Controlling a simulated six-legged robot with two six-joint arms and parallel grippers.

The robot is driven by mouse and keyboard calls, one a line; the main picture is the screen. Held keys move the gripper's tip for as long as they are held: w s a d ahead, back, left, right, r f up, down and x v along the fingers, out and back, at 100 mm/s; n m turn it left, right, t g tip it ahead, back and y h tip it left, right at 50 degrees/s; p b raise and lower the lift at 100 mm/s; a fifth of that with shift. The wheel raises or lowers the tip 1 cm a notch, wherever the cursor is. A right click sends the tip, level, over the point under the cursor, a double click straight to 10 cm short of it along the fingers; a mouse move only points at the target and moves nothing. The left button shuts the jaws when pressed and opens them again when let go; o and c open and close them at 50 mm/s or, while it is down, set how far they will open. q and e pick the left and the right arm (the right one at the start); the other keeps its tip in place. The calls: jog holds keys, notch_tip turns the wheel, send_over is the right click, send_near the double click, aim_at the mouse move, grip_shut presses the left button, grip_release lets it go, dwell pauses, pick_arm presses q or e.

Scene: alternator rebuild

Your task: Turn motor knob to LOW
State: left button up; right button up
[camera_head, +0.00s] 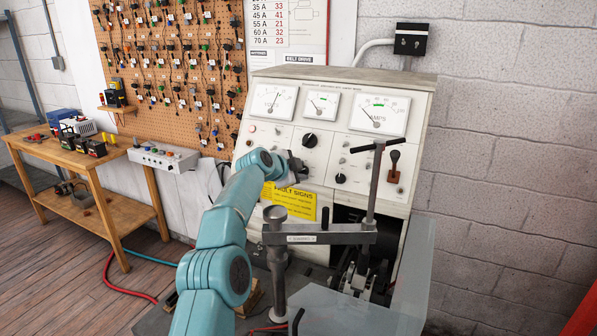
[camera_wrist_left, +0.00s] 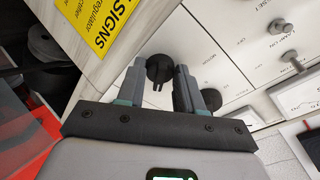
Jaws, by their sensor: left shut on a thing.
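The test bench panel (camera_head: 290,137) stands in the middle of the head view. My left gripper (camera_head: 297,166) is at its lower left part, just above the yellow sign (camera_head: 290,202). In the left wrist view my left gripper (camera_wrist_left: 162,85) is shut on a black knob (camera_wrist_left: 159,68), which sits between its fingertips. Small print beside this knob is too small to read for sure, so I cannot tell its setting. The gripper hides this knob in the head view. A second black knob (camera_wrist_left: 211,98) is partly behind one finger. My right gripper is not in view.
Another black knob (camera_head: 310,140) and a lower one (camera_head: 341,178) are on the panel, with a lever (camera_head: 394,166) at right. A metal clamp arm (camera_head: 318,238) and post stand close in front of the panel. A wooden bench (camera_head: 120,148) is at left.

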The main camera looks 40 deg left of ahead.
pick_arm(q)
jog(key=o, duration=0.8)
jog(key=shift+r, duration=0.1)
jog(key=shift+o, duration=1.2)
jog(key=shift+s+d, duration=0.1)
jog(key=shift+d, duration=0.05)
jog(key=b+v, duration=0.9)
jog(key=v, duration=0.7)
jog(key=shift+s+r+b, duration=0.2)
jog(key=shift+s+b, duration=0.05)
jog(key=shift+b, duration=0.05)
jog(key=shift+s+f, duration=0.1)
